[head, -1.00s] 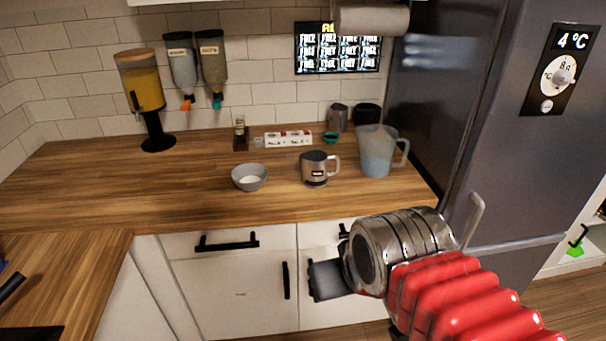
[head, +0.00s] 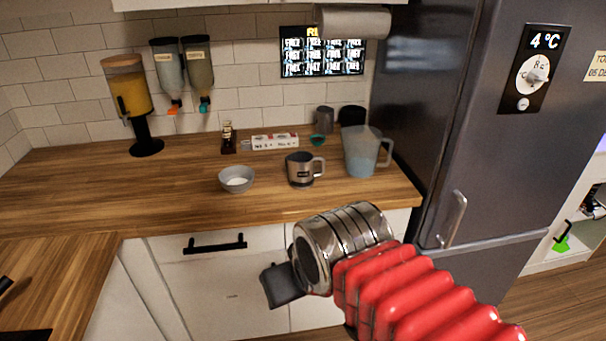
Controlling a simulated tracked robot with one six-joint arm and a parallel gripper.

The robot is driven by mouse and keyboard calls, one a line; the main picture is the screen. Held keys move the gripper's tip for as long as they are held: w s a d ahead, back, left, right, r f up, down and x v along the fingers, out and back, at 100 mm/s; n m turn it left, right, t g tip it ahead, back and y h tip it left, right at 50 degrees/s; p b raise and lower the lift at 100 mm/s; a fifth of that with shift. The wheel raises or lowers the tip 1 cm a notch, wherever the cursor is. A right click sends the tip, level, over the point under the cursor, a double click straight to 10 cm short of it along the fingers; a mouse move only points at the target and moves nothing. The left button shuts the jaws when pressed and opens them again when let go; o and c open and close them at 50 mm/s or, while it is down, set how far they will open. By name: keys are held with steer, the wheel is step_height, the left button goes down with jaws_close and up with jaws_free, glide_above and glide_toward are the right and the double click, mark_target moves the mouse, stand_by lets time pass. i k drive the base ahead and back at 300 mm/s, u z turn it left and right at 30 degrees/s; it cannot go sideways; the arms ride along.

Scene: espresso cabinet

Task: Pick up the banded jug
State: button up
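A steel jug (head: 300,170) with a handle on its right and a dark label on its front stands upright on the wooden counter; it is too small to tell if the dark mark is a full band. A larger translucent bluish jug (head: 361,153) with a handle stands behind it to the right. A small grey metal vessel (head: 325,120) stands at the back. My gripper (head: 280,286) is in front of the counter's edge, lower in the picture and apart from all the jugs. Its dark end shows from the side, so its opening is hidden.
A grey bowl (head: 237,180) stands left of the steel jug. A small bottle (head: 228,138), a power strip (head: 275,142) and a dark container (head: 352,115) are behind. A fridge (head: 440,110) borders the counter's right. The left counter is mostly clear.

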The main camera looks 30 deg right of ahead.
mark_target(300, 164)
steer(key=i, duration=1)
